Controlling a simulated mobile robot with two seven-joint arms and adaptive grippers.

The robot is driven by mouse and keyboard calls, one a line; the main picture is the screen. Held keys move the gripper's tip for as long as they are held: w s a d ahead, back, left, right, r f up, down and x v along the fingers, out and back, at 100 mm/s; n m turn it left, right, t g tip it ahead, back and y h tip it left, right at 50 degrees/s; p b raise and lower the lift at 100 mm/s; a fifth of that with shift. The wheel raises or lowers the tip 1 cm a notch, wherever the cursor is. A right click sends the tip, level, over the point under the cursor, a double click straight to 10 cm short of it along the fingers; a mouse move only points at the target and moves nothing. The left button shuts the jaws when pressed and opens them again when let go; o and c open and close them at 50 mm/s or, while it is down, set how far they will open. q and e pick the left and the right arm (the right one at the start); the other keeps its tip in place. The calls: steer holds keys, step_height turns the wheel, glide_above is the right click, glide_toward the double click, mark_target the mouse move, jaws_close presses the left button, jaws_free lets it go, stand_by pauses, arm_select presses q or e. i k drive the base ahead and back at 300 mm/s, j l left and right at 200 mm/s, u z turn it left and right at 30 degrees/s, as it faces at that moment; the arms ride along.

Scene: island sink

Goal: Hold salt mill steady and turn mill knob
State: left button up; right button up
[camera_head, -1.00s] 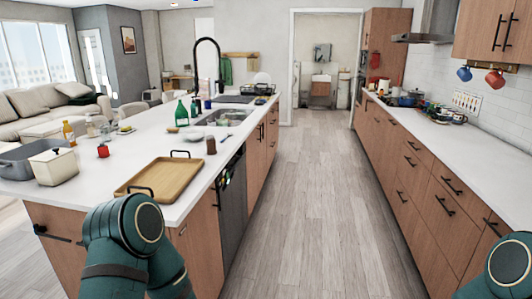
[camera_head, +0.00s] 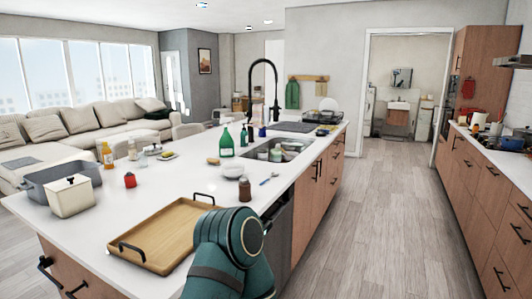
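A small brown jar with a dark top (camera_head: 245,189) stands upright on the island near its right edge, behind the wooden tray. It may be the salt mill, but it is too small to tell, and no separate knob can be made out. A teal arm link of mine rises at the bottom centre and covers the tray's right end. Neither of my grippers is in view, so I cannot see whether they are open or shut.
A wooden tray with black handles (camera_head: 165,240) lies at the island's near end. A white bowl (camera_head: 232,170) and green bottle (camera_head: 226,143) stand near the sink (camera_head: 277,149).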

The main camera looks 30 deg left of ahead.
mark_target(244, 181)
steer(key=i+l+u, duration=0.15)
steer(key=i, duration=0.55)
steer(key=i+l+u, duration=0.15)
steer(key=i, duration=0.55)
steer(key=i+u, duration=0.25)
steer(key=u, duration=0.2)
steer(key=i+l+u, duration=0.25)
steer(key=u, duration=0.2)
steer(key=i+l+u, duration=0.2)
steer(key=u, duration=0.25)
steer(key=i+l+u, duration=0.15)
steer(key=l+u, duration=0.15)
steer(key=u, duration=0.15)
steer(key=i+l+u, duration=0.1)
steer(key=l+u, duration=0.35)
steer(key=j, duration=0.1)
